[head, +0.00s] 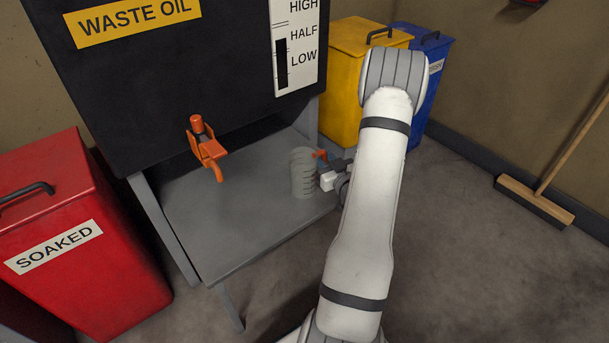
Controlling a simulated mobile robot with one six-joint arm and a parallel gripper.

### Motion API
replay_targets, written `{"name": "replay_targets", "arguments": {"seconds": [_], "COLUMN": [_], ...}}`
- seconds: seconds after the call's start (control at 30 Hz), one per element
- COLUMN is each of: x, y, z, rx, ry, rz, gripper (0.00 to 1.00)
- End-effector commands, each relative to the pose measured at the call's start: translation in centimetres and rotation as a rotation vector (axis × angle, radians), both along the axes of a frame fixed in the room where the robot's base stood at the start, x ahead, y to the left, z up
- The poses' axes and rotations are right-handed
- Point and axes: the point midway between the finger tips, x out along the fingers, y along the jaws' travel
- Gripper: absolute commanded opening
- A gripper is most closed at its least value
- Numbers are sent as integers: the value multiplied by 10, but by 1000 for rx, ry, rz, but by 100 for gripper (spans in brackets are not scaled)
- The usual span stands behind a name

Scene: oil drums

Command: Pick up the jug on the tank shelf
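The jug (301,175) is a translucent grey-green cylinder with ridged sides and an orange part at its upper right. It stands upright on the right side of the grey tank shelf (215,225), below the black waste oil tank. My gripper (325,178) is at the jug's right side, close to the orange part. Its fingers are small and partly hidden, so I cannot tell whether they touch the jug or are closed on it. My white arm hides part of the area to the right of the gripper.
The black tank (190,90) has an orange tap (207,150) over the shelf, left of the jug. A red SOAKED bin (85,255) stands at left. Yellow (345,60) and blue (432,75) bins stand behind my arm. A broom (535,200) leans at right. The floor between is clear.

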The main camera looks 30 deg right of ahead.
Motion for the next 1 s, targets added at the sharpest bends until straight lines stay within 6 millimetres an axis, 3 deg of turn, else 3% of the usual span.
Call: {"name": "replay_targets", "arguments": {"seconds": [0.1, 0.37, 0.77, 0.87, 1.0], "x": [0, -1, -1, -1, -1], "y": [0, -1, -1, -1, -2], "z": [0, 0, 1, 9, 34], "rx": [0, 0, 0, -1, -2], "ry": [0, 0, 0, -1, -2], "rz": [-1, -1, -2, -2, -3], "gripper": [21, 0, 0, 0, 0]}}
